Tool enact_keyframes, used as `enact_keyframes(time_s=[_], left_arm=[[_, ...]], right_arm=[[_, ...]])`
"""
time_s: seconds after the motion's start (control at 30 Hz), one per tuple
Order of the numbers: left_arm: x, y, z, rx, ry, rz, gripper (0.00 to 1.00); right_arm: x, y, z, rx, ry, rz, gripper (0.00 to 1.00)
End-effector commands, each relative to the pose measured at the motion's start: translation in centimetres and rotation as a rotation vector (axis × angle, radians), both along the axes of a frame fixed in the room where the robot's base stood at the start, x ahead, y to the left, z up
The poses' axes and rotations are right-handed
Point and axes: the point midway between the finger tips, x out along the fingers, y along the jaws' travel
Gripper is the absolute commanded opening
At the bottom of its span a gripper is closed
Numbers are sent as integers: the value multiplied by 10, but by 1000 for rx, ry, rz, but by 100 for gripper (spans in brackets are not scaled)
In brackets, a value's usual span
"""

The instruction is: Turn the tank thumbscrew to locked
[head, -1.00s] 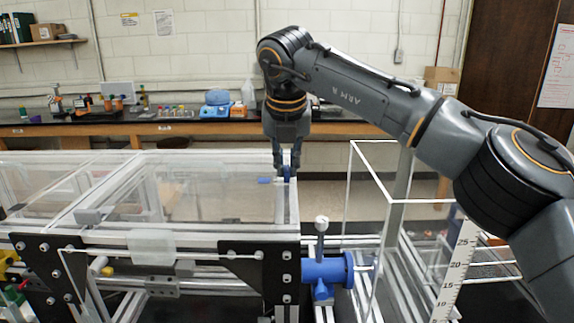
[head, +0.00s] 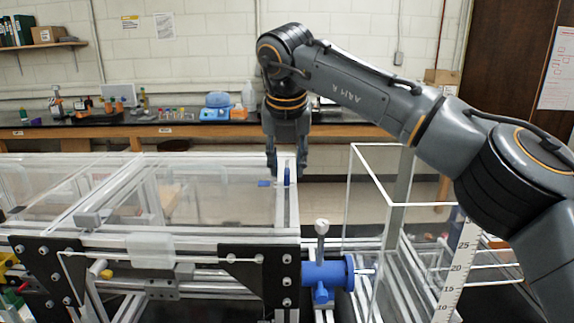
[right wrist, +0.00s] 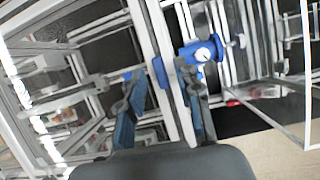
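The tank thumbscrew appears to be the upright blue piece (head: 287,174) on the top rail at the right end of the clear tank (head: 215,200). It looks narrow from the head. In the right wrist view a blue piece (right wrist: 166,74) sits on the pale rail between my fingers. My right gripper (head: 287,168) points down over it. Its fingers stand apart on either side, with gaps, and it also shows in the right wrist view (right wrist: 163,108). I cannot read a locked mark. My left gripper is out of view.
A blue valve (head: 326,272) with a white-topped upright handle is at the front right of the tank. A clear open box (head: 398,204) with a scale stands to the right. A small blue piece (head: 264,183) lies left of the thumbscrew. A bench (head: 80,132) runs behind.

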Motion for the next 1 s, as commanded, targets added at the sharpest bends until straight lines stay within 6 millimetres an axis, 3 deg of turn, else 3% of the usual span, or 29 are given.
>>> enact_keyframes(time_s=[0.3,0.5,0.7,1.0], left_arm=[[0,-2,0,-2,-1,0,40],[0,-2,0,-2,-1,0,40],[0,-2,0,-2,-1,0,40],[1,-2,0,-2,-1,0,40]], right_arm=[[-24,1,61,2,-6,0,34],[-37,1,92,3,-4,-1,34],[-42,1,103,1,-2,-1,34],[-43,1,104,1,-2,-1,34]])
